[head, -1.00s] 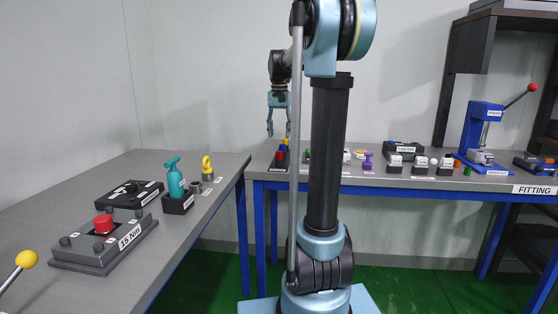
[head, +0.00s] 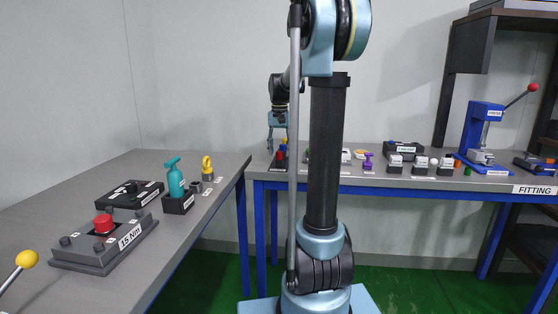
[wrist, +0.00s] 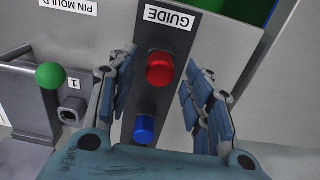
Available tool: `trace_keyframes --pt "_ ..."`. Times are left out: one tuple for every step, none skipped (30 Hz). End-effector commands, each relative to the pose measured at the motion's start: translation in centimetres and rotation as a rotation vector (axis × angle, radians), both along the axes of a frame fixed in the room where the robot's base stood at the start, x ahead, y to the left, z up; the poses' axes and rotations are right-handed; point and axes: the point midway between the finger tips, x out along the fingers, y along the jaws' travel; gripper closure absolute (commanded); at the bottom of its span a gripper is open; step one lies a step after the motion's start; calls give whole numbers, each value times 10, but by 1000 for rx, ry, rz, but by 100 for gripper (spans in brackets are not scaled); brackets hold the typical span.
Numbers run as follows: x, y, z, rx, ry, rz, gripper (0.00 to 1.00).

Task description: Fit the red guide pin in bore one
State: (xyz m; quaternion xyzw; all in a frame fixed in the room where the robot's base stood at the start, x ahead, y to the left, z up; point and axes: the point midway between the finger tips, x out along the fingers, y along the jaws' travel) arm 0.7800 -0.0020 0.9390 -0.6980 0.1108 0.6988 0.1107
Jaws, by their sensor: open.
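The red guide pin (wrist: 159,68) stands in a dark holder labelled GUIDE (wrist: 172,32), seen from above in the wrist view. A blue pin (wrist: 144,128) stands in the same holder, nearer my wrist. My gripper (wrist: 160,72) is open, with one finger on each side of the red pin and gaps between. A grey block with a dark hole (wrist: 70,115) beside a "1" label is at the left, near a PIN MOULD label. In the head view my gripper (head: 278,148) is low over the holder, where the red pin (head: 282,151) is small.
A green ball knob (wrist: 50,76) stands left of my fingers, by the grey block. In the head view, the fitting bench (head: 400,183) carries several small blocks and a blue press (head: 483,130) at the right. The left bench (head: 60,195) holds a red-button box.

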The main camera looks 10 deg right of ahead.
Motion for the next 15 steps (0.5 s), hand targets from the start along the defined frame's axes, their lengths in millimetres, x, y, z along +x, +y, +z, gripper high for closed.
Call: trace_keyframes --pt "0 0 -4 0 0 0 54" --pt "0 0 -6 0 0 0 54" --pt "0 0 -9 0 0 0 54" --pt "0 0 -10 0 0 0 54" --pt "0 0 -11 0 0 0 54" --pt "0 0 -12 0 0 0 54" --pt "0 0 -13 0 0 0 54" --pt "0 0 -14 0 0 0 54" --pt "0 0 -14 0 0 0 54" --pt "0 0 -14 0 0 0 54" --pt "0 0 -14 0 0 0 54" --pt "0 0 -14 0 0 0 54" --pt "0 0 -14 0 0 0 54" --pt "0 0 -14 0 0 0 54" --pt "0 0 -14 0 0 0 54"
